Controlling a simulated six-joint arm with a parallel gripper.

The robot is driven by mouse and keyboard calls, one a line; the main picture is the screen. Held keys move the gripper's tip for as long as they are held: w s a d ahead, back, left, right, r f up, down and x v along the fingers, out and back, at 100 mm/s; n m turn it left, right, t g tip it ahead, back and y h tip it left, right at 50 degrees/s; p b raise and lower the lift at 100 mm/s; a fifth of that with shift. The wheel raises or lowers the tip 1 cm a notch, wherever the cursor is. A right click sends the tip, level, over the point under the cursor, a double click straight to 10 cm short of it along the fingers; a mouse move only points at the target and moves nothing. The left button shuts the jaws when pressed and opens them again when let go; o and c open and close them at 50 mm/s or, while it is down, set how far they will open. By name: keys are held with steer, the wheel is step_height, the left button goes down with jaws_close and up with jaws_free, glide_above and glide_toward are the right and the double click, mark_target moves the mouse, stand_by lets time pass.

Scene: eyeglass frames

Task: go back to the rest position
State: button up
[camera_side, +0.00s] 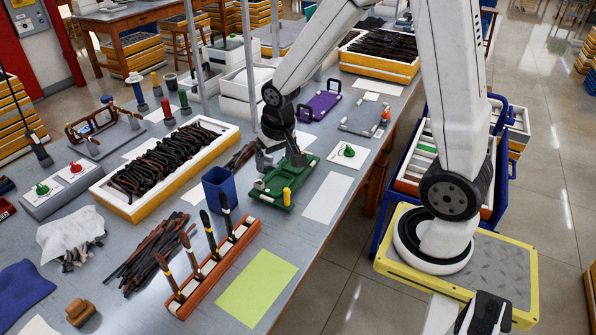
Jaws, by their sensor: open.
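My gripper (270,158) hangs low over the back left part of a green fixture plate (285,186) on the grey workbench. Its jaws are open. At this size I cannot tell whether the fingertips touch the plate or whether anything lies between them. A yellow knob (286,197) stands upright on the front right of the plate. My arm reaches in from the yellow base at the right.
A tray of dark frames (232,128) lies left of the green plate. A blue cup (217,189) and a rack of upright tools (212,265) stand in front. A purple fixture (318,106) and grey plate (363,118) lie behind. White sheet (325,197) is bare.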

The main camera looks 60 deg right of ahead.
steer(key=s+a+n, duration=0.5)
steer(key=s+a, duration=0.1)
steer(key=s, duration=0.1)
steer(key=shift+s+a+r+t+y, duration=0.2)
steer(key=shift+s+a+t+y, duration=0.1)
steer(key=shift+s+t+y, duration=0.1)
steer(key=shift+w, duration=0.1)
